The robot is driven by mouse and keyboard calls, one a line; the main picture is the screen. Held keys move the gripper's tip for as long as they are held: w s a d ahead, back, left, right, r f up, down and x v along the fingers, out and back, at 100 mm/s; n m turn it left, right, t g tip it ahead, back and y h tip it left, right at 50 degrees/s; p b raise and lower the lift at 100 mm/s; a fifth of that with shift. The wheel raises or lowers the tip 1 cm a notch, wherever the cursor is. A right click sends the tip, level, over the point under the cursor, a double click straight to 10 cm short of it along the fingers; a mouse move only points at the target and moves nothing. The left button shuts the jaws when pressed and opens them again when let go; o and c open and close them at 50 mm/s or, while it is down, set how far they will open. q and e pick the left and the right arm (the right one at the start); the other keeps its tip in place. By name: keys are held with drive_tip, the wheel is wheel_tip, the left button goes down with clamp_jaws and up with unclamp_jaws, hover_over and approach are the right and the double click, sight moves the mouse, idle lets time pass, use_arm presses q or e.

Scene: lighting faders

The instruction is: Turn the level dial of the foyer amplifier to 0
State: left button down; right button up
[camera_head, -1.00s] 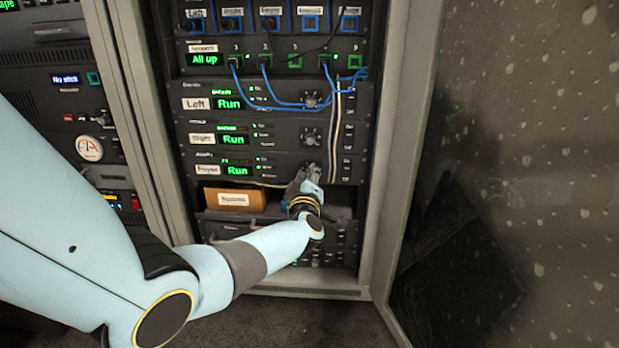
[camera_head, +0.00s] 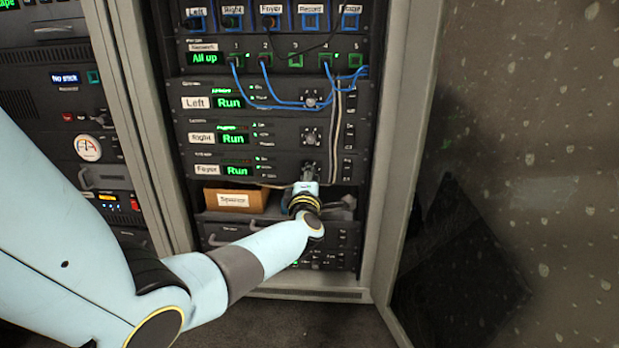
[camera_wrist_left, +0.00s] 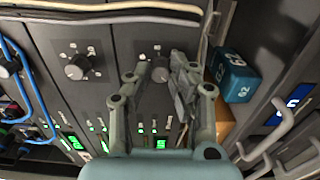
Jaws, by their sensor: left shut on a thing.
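The foyer amplifier (camera_head: 203,169) is the lowest of three stacked amplifiers in the rack, labelled Foyer with a green Run display. Its level dial is mostly hidden by my left gripper (camera_head: 308,172) in the head view. In the left wrist view the round dark dial (camera_wrist_left: 160,74) sits between the fingertips of my left gripper (camera_wrist_left: 160,66), which is shut on it. The dial's pointer and scale cannot be read. My right gripper is not in view.
The right amplifier's dial (camera_head: 310,137) and left amplifier's dial (camera_head: 311,99) are above. Blue cables (camera_head: 290,106) and pale cables (camera_head: 336,130) hang nearby. A cardboard box (camera_head: 236,200) stands on the shelf below, and a blue box (camera_wrist_left: 236,78) shows in the left wrist view.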

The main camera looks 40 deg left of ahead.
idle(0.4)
use_arm(q)
drive_tip(key=c, duration=1.2)
unclamp_jaws()
drive_tip(key=v, duration=1.2)
drive_tip(key=shift+s, duration=0.1)
drive_tip(key=shift+f, duration=0.15)
